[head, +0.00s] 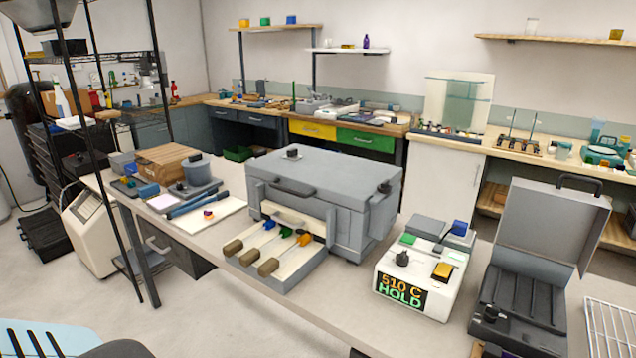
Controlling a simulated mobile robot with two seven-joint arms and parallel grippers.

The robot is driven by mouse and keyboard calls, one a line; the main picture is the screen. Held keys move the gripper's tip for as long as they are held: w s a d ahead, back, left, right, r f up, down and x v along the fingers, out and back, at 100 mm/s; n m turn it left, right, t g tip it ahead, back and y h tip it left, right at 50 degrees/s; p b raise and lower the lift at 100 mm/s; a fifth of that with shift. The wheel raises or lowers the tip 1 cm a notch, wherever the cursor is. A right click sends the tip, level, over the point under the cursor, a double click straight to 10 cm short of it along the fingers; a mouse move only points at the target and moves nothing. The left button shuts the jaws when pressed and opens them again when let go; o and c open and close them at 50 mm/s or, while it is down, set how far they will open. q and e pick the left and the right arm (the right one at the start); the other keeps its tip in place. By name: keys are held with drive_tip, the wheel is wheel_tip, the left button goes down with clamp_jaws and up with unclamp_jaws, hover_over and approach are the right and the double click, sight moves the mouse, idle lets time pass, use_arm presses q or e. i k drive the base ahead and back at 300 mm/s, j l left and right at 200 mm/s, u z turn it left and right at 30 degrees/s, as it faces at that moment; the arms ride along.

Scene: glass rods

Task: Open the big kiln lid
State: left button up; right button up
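The big kiln (350,215) is a grey box standing on the long table in the middle of the head view. Its lid (335,173) lies flat and shut on top. A dark handle (292,187) runs along the lid's front edge, and a small dark knob (292,153) sits on top. In the kiln's front is a low opening with a pale shelf (275,252) sticking out. Several wood-handled rods with coloured glass ends (268,266) lie on the shelf. The inside of the kiln is hidden. Neither of my grippers shows.
Right of the kiln stands a white controller (415,280) reading "510 C HOLD". Further right is a smaller grey case (520,295) with its lid raised, then a wire rack (612,325). Left are a white board (208,217), a grey tub (197,170) and a wooden box (167,160).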

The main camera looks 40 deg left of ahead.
sight(346, 180)
drive_tip(key=u, duration=1.25)
